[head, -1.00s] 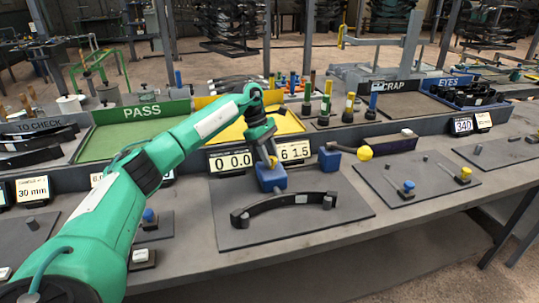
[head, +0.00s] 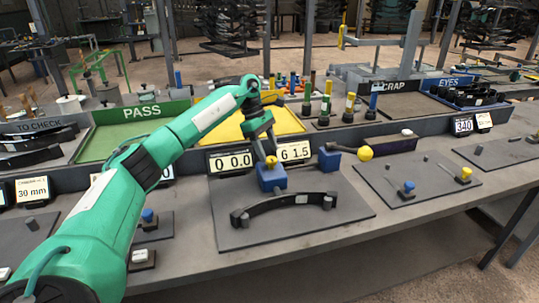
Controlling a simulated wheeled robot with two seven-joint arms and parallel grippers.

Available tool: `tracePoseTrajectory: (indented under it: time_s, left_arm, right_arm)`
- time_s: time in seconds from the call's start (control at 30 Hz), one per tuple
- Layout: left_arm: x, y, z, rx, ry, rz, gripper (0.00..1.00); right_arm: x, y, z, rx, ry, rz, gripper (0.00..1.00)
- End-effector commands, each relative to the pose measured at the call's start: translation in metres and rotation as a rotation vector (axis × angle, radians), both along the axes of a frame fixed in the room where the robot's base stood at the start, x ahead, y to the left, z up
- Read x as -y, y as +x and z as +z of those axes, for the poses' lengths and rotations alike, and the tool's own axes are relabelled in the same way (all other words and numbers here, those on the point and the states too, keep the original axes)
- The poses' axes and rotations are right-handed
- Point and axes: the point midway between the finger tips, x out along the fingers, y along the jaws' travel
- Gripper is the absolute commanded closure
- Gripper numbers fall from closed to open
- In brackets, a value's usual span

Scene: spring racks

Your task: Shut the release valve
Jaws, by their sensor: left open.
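My left gripper (head: 268,153) comes in from the left and is open just above a blue block (head: 271,178) on the dark middle plate. A small yellow knob (head: 271,161) shows on top of this block, right below the fingers. It may be the release valve; I cannot tell whether it is open or shut, or whether the fingers touch it. A second blue block (head: 329,159) with a yellow ball (head: 365,153) stands to the right. My right gripper is out of view.
A curved black leaf spring (head: 285,206) lies on the middle plate (head: 240,235). Number displays (head: 231,161) stand behind it. Green PASS (head: 105,143) and yellow trays lie farther back. A plate with small levers (head: 430,180) is to the right.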

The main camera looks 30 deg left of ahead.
Motion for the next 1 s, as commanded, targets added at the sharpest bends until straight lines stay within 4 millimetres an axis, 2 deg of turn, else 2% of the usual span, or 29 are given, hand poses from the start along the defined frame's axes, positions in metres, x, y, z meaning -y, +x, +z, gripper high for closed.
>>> tracePoseTrajectory:
  time_s: [0.3, 0.5, 0.7, 1.0]
  left_arm:
    - [-0.029, -0.001, 0.070, 0.004, -0.002, 0.003, 0.45]
    - [-0.040, -0.002, 0.097, 0.002, -0.001, 0.002, 0.45]
    - [-0.044, -0.002, 0.105, 0.002, -0.001, 0.002, 0.45]
    - [-0.044, -0.003, 0.105, 0.001, -0.001, 0.000, 0.45]
  right_arm:
    - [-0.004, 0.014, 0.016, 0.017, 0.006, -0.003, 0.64]
    - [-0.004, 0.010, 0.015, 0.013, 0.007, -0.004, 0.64]
    - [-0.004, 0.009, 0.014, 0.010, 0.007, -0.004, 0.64]
    - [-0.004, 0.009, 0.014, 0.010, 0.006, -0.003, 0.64]
